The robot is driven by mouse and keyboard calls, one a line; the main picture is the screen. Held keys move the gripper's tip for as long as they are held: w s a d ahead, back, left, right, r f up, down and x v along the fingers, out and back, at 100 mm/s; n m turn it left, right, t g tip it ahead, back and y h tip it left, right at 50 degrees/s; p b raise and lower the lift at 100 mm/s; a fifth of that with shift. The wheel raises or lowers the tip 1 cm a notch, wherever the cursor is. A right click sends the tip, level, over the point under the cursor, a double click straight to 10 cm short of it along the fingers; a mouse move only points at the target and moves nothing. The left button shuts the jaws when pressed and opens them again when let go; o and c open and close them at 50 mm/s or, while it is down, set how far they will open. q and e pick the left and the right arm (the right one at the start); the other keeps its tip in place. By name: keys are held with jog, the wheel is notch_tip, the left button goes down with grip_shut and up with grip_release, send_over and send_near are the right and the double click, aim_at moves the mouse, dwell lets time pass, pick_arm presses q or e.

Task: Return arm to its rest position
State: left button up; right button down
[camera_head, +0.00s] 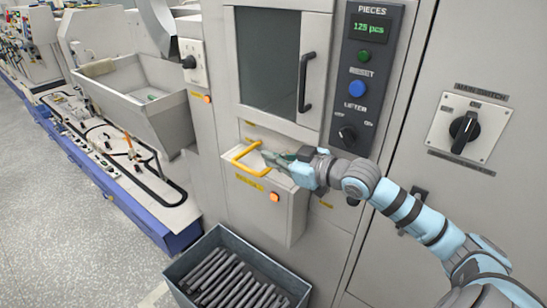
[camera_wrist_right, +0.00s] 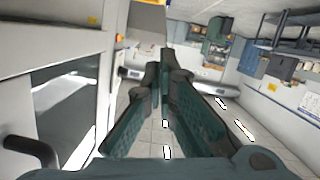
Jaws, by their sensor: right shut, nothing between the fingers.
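My right arm comes in from the right in the head view. Its gripper (camera_head: 270,158) is beside the yellow handle (camera_head: 243,158) of a grey drawer-like box on the machine front. In the right wrist view the gripper (camera_wrist_right: 160,70) is shut, with nothing between its dark green fingers. Whether the fingertips touch the handle or the box cannot be told. My left gripper does not show.
A grey bin (camera_head: 178,268) of dark rods stands on the floor below the box. A control panel (camera_head: 367,75) and a door with a dark handle (camera_head: 305,82) are above. A main switch (camera_head: 465,132) is at right. Open floor (camera_head: 70,230) lies left.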

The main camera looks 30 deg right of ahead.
jog(key=s+a+f+m+g+h, duration=0.1)
jog(key=s+a+f+g, duration=0.2)
jog(key=s+f, duration=0.5)
jog(key=s+a+f+g+h, duration=0.15)
jog(key=s+a+f, duration=0.25)
jog(key=f, duration=0.8)
jog(key=s+a+f+m+g+h, duration=0.1)
jog(key=s+f+m+g, duration=0.15)
jog(key=s+f, duration=0.45)
jog(key=s+a+f+m+g+h, duration=0.15)
jog(key=s+g, duration=0.25)
jog(key=s, duration=0.8)
notch_tip(320, 180, down, 22)
jog(key=s+d+g, duration=0.1)
jog(key=s+d, duration=0.1)
jog(key=d, duration=0.1)
jog(key=s+f+g, duration=0.1)
jog(key=s+f, duration=0.8)
jog(key=s, duration=0.4)
jog(key=shift+d+f, duration=0.2)
jog(key=shift+w, duration=0.1)
